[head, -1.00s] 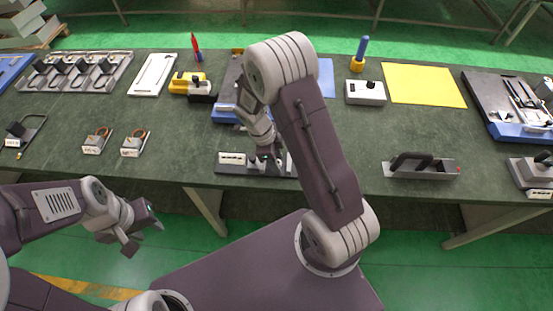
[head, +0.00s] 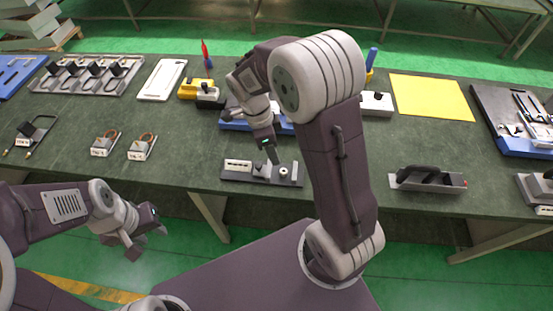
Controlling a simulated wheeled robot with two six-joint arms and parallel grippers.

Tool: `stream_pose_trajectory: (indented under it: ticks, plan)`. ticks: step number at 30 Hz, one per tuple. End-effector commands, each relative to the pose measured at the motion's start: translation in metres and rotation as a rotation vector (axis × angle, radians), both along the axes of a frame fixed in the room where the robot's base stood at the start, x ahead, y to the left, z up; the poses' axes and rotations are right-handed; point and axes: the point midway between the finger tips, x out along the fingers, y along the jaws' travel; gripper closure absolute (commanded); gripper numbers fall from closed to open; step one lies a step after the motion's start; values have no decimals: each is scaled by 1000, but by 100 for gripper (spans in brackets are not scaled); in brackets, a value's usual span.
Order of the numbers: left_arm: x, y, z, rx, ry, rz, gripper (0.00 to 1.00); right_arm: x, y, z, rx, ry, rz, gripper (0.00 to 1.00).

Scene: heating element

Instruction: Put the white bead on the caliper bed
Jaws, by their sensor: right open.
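A dark low fixture with a pale label, which looks like the caliper bed (head: 235,176), lies near the table's front edge in the head view. A small round white piece with a dark centre, which looks like the white bead (head: 283,173), sits on its right part, beside an upright grey block. My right gripper (head: 271,158) is open just above the fixture, up and left of the bead and apart from it. Its fingertips are small and partly dark against the fixture. My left gripper (head: 146,243) hangs open and empty in front of the table, at lower left.
Two small blocks with copper loops (head: 142,147) stand left of the fixture. A black-handled grey tool (head: 428,180) lies to the right. A blue-based device (head: 235,125) behind is partly hidden by my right arm. Bare table lies between the fixture and the loop blocks.

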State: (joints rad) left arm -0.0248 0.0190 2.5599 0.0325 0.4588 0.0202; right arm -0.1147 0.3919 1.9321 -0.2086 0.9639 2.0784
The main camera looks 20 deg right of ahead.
Motion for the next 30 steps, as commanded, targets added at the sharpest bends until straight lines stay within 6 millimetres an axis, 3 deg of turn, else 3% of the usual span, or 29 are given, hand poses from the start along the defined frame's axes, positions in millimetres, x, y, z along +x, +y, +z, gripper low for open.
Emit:
stream_pose_trajectory:
  ticks: [9, 13, 18, 30]
  plan:
    - [0, 0, 0, 0, 0, 0, 64, -64, 12, -12, 196, 3, 1259, 57]
    - [0, 0, 0, 0, 0, 0, 64, -82, 14, -16, 180, -5, 1614, 57]
    - [0, 0, 0, 0, 0, 0, 64, -90, 14, -18, 156, -4, 1800, 57]
    - [0, 0, 0, 0, 0, 0, 64, -90, 14, -18, 156, -2, 1812, 57]
